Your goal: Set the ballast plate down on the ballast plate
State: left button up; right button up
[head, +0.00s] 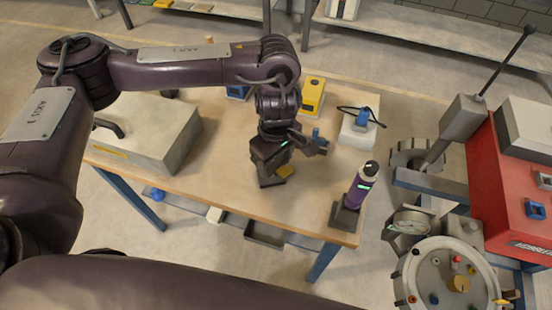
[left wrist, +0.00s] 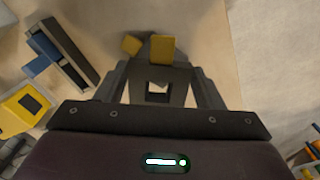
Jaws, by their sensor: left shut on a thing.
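My left gripper (head: 270,182) reaches down over the middle of the wooden table, its fingers close to the tabletop. In the left wrist view its fingers (left wrist: 160,75) are shut on a yellow ballast plate (left wrist: 162,48), which stands out between the fingertips. A second yellow ballast plate (left wrist: 131,44) lies just left of it, turned at an angle. I cannot tell whether the two touch. In the head view a yellow piece (head: 286,171) shows right beside the fingertips; the rest is hidden by the gripper. My right gripper is not in view.
A grey slotted holder with a blue part (left wrist: 62,55) stands near the gripper. A yellow device (head: 313,97), a white box (head: 358,132) and a purple bottle (head: 360,185) in a dark stand are on the table (head: 215,175). A grey case (head: 150,135) lies left.

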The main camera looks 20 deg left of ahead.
aim_at(277, 179)
pick_arm(q)
jog(key=shift+w+d+f+b, duration=0.1)
jog(key=shift+f+b, duration=0.25)
notch_tip(277, 179, down, 4)
jog(key=b, duration=0.3)
jog(key=shift+r+b, duration=0.1)
jog(key=shift+b, duration=0.2)
dwell(0.5)
jog(key=shift+f+b, duration=0.45)
jog(key=shift+b, duration=0.05)
dwell(0.3)
jog(key=o, duration=1.4)
jog(key=shift+c, duration=0.2)
